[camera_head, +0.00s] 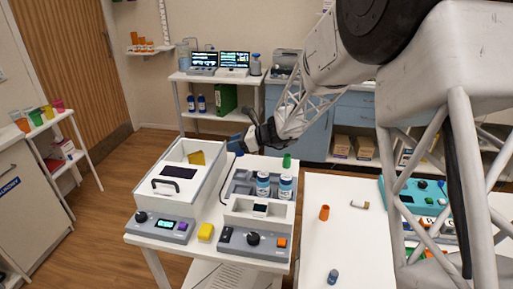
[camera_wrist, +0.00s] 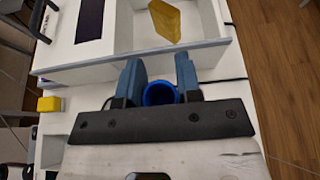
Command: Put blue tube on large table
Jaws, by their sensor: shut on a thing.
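The blue tube (camera_wrist: 160,94) sits between the two blue fingers of my gripper (camera_wrist: 158,68) in the wrist view, with its open round end showing. My gripper is shut on it. In the head view my gripper (camera_head: 240,142) is at the centre, above the back of the bench with the machines; the tube cannot be told apart from the blue fingers there. A white table (camera_head: 316,189) stands at the front right, and the machine bench (camera_head: 132,239) stands left of it. I cannot tell which is the large table.
A white open box machine (camera_head: 205,187) with a yellow piece (camera_head: 197,158) inside is close to my gripper. Two blue-and-white bottles (camera_head: 285,187) stand in the machine beside it. An orange tube (camera_head: 324,212) and a blue-capped vial (camera_head: 333,276) stand on the front right table, with bare space between.

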